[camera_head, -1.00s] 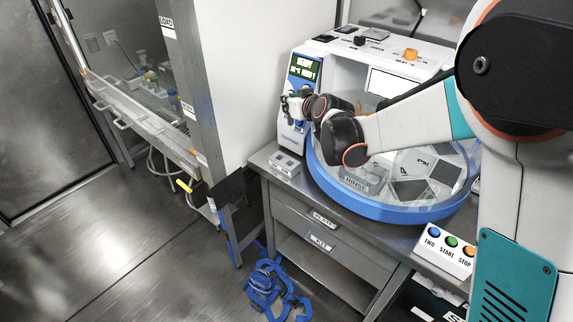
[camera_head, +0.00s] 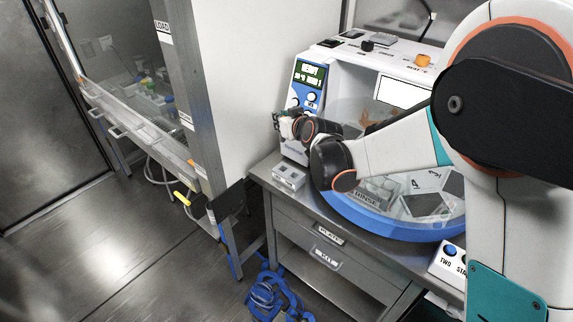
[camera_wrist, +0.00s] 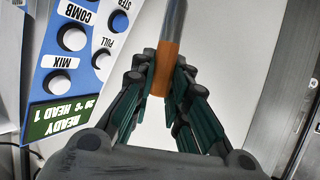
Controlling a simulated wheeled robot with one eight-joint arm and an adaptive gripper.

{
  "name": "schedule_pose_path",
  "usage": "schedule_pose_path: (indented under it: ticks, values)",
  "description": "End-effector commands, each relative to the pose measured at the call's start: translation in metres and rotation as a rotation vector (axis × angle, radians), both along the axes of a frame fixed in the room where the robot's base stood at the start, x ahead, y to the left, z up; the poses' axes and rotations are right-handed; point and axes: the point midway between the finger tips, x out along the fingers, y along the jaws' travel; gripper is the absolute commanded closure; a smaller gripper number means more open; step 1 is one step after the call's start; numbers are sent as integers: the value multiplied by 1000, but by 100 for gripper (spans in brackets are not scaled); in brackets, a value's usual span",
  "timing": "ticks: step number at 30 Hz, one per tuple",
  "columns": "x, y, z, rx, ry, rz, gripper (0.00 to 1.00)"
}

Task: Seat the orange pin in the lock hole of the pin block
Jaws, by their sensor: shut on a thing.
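In the wrist view, my gripper (camera_wrist: 163,72) is shut on the orange pin (camera_wrist: 166,62), which has an orange sleeve and a grey shaft running out at the top of the picture. In the head view, my gripper (camera_head: 283,123) is small, in front of the machine's lower left front; the pin is too small to make out there. A small grey block (camera_head: 289,178) sits on the bench's left front corner, below my gripper in the picture. It looks like the pin block, but I cannot make out its lock hole. The block is not seen in the wrist view.
A white machine with a blue control panel (camera_head: 309,86) stands behind my gripper; its panel also shows in the wrist view (camera_wrist: 80,50). A blue-rimmed round tray (camera_head: 375,222) fills the bench's right. A cabinet (camera_head: 235,90) stands left. Blue straps (camera_head: 270,295) lie on the floor.

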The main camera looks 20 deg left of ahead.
Motion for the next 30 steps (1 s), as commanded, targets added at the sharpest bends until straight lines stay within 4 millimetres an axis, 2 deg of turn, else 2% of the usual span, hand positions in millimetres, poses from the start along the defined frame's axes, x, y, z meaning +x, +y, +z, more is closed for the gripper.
schedule_pose_path:
  ticks: [1,6,12,20,27,30]
  values:
    - [0,0,-18,0,0,0,100]
    - [0,0,-59,0,0,0,100]
    - [0,0,-97,0,0,-1,100]
    - [0,0,-113,0,0,-1,100]
    - [1,0,-147,0,0,-1,100]
    - [0,-1,-152,0,0,-1,100]
